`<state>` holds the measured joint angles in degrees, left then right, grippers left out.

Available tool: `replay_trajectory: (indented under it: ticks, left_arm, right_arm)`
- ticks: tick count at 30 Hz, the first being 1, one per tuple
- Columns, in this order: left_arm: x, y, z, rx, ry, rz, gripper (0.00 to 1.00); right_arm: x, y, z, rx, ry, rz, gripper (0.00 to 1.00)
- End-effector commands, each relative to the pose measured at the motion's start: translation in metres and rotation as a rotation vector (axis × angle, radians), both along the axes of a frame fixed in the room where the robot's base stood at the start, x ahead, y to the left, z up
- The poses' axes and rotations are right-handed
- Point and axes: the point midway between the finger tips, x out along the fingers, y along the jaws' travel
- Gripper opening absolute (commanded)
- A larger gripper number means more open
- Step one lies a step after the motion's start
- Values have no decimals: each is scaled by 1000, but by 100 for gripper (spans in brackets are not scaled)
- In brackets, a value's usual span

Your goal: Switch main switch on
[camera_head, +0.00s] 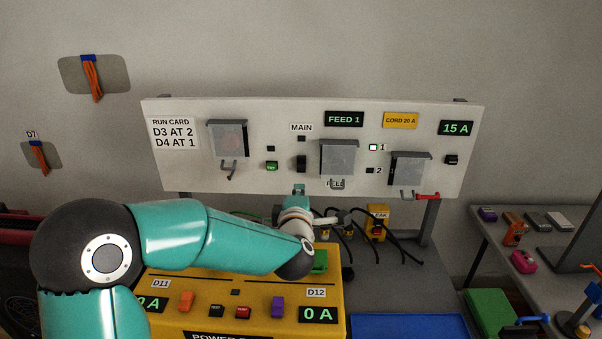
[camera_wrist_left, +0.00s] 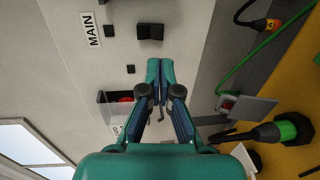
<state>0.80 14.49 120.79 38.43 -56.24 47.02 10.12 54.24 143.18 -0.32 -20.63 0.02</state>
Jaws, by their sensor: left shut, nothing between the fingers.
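The main switch (camera_head: 301,163) is a black rocker on the white panel (camera_head: 380,187), under the MAIN label (camera_head: 301,127) and a small dark square. In the left wrist view the switch (camera_wrist_left: 150,32) shows above the fingertips, uncovered. I cannot tell which way its rocker is tipped. My left gripper (camera_head: 299,188) is shut and empty, in front of the panel just below the switch in the head view. In the left wrist view its closed teal fingertips (camera_wrist_left: 159,70) appear apart from the switch. My right gripper is not in view.
Clear-covered controls (camera_head: 338,158) flank the switch, with a green button (camera_head: 271,165) to its left. A yellow power box (camera_head: 200,313) stands below my left arm. A side table with small items is at right.

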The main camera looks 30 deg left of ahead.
Motion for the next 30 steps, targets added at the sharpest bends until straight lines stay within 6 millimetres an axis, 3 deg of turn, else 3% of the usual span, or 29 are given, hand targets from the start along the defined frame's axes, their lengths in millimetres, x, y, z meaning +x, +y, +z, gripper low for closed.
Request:
replay_trajectory:
  ticks: [9,15,30]
  left_arm:
    - [55,34,-5,1,3,1,0]
    - [77,46,-9,1,0,-1,0]
    - [83,51,-13,0,-1,-1,0]
  right_arm:
    - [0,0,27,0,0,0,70]
    - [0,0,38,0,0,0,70]
    - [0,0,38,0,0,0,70]
